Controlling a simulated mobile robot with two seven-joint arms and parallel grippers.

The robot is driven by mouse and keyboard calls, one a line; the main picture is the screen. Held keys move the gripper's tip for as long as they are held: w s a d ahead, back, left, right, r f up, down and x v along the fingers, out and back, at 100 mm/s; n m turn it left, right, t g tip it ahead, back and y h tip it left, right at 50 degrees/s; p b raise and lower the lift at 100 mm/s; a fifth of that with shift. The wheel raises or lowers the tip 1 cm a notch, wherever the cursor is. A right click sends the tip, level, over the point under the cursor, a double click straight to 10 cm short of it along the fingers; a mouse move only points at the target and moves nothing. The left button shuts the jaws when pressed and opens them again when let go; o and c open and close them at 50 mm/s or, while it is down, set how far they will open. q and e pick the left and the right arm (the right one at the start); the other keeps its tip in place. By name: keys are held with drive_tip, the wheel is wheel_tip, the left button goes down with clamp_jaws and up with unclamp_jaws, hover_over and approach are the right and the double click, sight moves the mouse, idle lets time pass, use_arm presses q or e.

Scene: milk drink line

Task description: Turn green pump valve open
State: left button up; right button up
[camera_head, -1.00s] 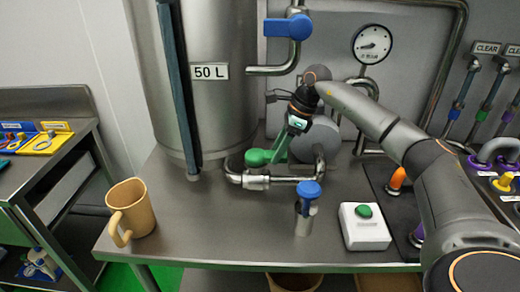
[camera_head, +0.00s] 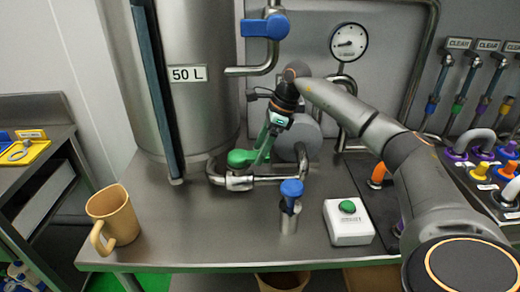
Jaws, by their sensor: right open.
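The green pump valve handle (camera_head: 243,158) sits on the steel pipe (camera_head: 240,181) at the foot of the large tank marked 50 L. My right gripper (camera_head: 262,155) reaches down from the upper right beside the green handle. Its fingers look green in this view and overlap the handle's right end, so I cannot tell whether they touch it. The right gripper is open. My left gripper is not in view.
A blue valve (camera_head: 265,27) is on the upper pipe, and another blue valve (camera_head: 291,188) stands at the front. A tan jug (camera_head: 113,217) is on the left. A white box with a green button (camera_head: 348,222) is on the right. A gauge (camera_head: 348,42) hangs behind.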

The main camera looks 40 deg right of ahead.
drive_tip(key=v, duration=1.2)
drive_tip(key=shift+p, duration=0.35)
drive_tip(key=shift+d, duration=0.1)
